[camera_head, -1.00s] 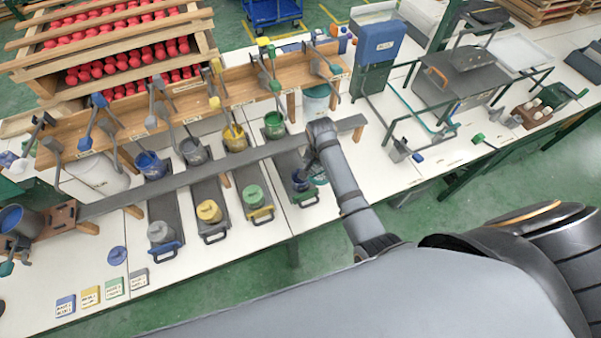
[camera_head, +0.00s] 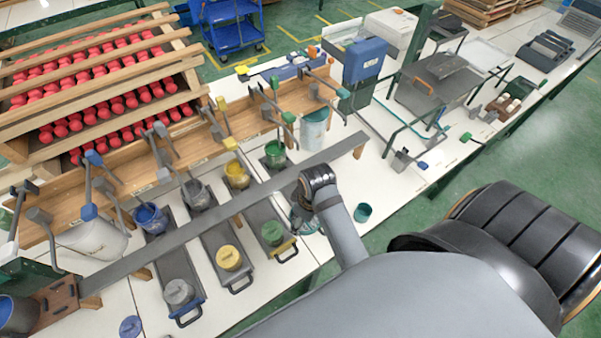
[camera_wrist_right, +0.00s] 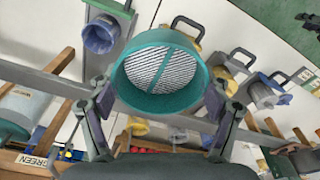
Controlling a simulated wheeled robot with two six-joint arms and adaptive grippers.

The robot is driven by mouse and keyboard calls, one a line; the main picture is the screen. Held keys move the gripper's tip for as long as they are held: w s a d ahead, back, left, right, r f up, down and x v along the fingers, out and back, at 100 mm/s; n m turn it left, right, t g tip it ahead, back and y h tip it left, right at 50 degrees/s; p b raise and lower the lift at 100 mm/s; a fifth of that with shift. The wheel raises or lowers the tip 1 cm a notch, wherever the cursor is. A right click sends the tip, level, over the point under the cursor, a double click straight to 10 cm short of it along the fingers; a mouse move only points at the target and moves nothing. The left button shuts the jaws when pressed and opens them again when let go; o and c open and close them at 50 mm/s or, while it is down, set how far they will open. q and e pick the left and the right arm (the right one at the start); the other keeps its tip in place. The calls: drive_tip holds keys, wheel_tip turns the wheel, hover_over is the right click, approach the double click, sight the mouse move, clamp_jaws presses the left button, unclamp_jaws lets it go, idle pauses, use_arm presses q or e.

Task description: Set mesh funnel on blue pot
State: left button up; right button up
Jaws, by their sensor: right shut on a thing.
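The mesh funnel (camera_wrist_right: 160,75) is a round teal ring with a fine white mesh and a crossbar, seen face-on in the right wrist view. My right gripper (camera_wrist_right: 160,98) is shut on it, with a finger at each side. An open blue pot (camera_wrist_right: 100,38) stands on a slide tray behind the funnel, up and left in that view, apart from it. In the head view my right gripper (camera_head: 302,213) is over the front of the rightmost slide tray and mostly hides what stands there. Another open blue pot (camera_head: 150,218) stands at the left rear. My left gripper is not in view.
A long grey bar (camera_head: 215,215) crosses the slide trays. Lidded yellow (camera_head: 229,258), green (camera_head: 272,233) and grey (camera_head: 178,292) pots stand in front of it. A teal cup (camera_head: 363,212) stands right of my arm. Levers line the wooden rack behind.

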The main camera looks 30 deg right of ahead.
drive_tip(key=d, duration=0.2)
drive_tip(key=shift+d+f, duration=0.35)
drive_tip(key=shift+d, duration=0.05)
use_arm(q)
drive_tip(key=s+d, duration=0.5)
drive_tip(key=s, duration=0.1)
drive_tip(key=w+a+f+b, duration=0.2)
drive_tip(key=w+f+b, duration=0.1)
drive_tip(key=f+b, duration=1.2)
use_arm(e)
drive_tip(key=w+d+f, duration=0.8)
drive_tip(key=w+f, duration=0.1)
drive_tip(key=f, duration=0.3)
drive_tip(key=shift+w+f, duration=0.15)
drive_tip(key=shift+f, duration=0.6)
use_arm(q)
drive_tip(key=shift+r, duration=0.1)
use_arm(e)
drive_tip(key=o, duration=1.1)
